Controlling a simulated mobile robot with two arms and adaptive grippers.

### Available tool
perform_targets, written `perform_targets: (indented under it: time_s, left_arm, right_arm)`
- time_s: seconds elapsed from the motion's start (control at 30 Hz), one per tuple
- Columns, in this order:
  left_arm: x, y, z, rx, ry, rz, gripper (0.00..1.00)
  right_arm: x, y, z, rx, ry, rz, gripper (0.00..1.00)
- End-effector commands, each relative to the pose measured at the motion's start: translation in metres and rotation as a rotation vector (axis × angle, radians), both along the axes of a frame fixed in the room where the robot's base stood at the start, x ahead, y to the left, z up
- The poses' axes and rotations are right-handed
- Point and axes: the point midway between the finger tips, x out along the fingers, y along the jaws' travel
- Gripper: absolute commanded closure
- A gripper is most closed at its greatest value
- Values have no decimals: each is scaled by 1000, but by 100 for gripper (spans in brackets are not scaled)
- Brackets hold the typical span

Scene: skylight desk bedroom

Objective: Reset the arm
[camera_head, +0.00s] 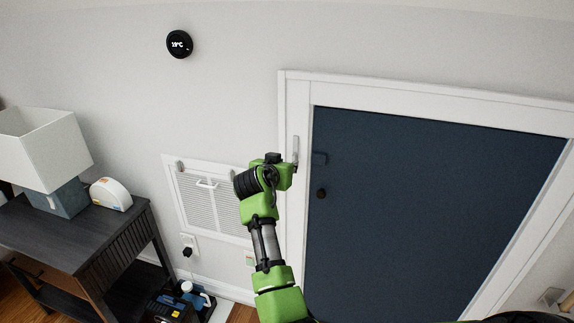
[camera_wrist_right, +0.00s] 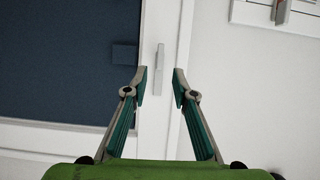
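My right arm reaches up through the lower middle of the head view. Its gripper end (camera_head: 280,170) is near the left side of the white door frame (camera_head: 297,225). The right wrist view shows the right gripper (camera_wrist_right: 160,74) open, with two grey fingers and teal pads apart and nothing held. A small pale vertical bar (camera_wrist_right: 159,68) on the frame appears between the fingertips; I cannot tell whether they touch it. The bar also shows just above the gripper in the head view (camera_head: 295,147). My left gripper is not in view.
A white wall vent (camera_head: 200,200) is left of the arm. A dark side table (camera_head: 75,235) holds a lamp (camera_head: 42,150) and a white rounded device (camera_head: 111,194). A round thermostat (camera_head: 179,44) is above.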

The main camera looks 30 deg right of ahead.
Motion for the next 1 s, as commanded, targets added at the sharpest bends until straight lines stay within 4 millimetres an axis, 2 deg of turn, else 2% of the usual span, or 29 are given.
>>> perform_targets:
  time_s: [0.33,0.4,0.47,0.57,0.67,0.73,0.8,0.87,0.9,1.0]
  left_arm:
    - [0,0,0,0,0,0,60]
    - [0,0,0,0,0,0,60]
    - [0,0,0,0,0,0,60]
    - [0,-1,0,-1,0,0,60]
    - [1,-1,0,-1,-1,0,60]
    - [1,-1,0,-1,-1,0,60]
    - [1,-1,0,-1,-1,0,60]
    - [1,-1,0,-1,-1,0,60]
    - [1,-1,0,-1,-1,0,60]
    - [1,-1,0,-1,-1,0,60]
  right_arm:
    - [1,0,-1,0,2,2,75]
    - [2,3,-10,-4,17,17,75]
    - [5,10,-28,-8,45,48,75]
    - [9,29,-79,-21,122,140,75]
    - [5,55,-148,-26,221,258,75]
    - [-4,73,-199,-24,289,339,75]
    - [-19,91,-248,-16,353,415,75]
    - [-36,105,-288,-5,405,475,75]
    - [-50,114,-315,4,441,513,75]
    - [-89,134,-378,32,523,600,75]
